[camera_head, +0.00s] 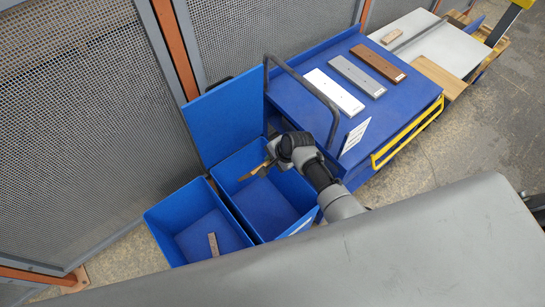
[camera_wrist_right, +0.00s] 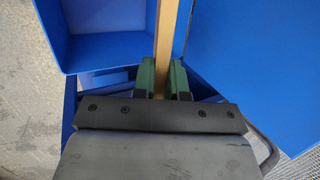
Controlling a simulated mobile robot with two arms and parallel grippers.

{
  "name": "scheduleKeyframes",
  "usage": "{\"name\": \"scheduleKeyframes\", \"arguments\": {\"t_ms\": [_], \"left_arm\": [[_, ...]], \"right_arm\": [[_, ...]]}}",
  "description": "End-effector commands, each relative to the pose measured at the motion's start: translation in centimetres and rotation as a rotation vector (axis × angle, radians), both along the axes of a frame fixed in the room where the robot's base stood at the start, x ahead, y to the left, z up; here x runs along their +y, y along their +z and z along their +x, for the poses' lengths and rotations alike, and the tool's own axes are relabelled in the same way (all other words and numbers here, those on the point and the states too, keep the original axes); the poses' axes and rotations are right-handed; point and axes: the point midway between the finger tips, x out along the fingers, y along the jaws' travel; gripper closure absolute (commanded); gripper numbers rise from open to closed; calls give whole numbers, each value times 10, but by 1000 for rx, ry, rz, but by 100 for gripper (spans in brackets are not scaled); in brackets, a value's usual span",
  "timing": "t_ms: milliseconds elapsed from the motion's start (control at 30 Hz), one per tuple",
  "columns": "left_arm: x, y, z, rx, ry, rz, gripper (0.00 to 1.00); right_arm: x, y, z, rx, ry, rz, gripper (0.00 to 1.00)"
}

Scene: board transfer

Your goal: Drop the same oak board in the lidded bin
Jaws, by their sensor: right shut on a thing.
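My right gripper (camera_head: 272,161) is shut on the oak board (camera_head: 254,171), a narrow tan piece, above the opening of the lidded bin (camera_head: 262,207). This blue bin has its lid (camera_head: 229,119) raised at the back, and the floor that shows in it is bare. In the right wrist view the board (camera_wrist_right: 168,38) is gripped between the green finger pads of my right gripper (camera_wrist_right: 164,78) and stretches away edge-on. The board's far end is cut off there. My left gripper is not in view.
An open blue bin (camera_head: 167,216) stands left of the lidded bin, with a small brown piece (camera_head: 213,245) inside. A blue cart (camera_head: 400,92) with a grey handle (camera_head: 298,78) holds white (camera_head: 334,92), grey (camera_head: 357,76) and brown (camera_head: 378,62) boards. Mesh fencing (camera_head: 75,95) stands behind the bins.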

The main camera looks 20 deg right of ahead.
Motion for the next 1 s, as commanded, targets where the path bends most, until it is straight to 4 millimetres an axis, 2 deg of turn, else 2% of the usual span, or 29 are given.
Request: {"name": "scheduleKeyframes", "arguments": {"t_ms": [1000], "left_arm": [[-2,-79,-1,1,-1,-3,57]], "right_arm": [[0,-100,1,-4,-1,2,100]]}}
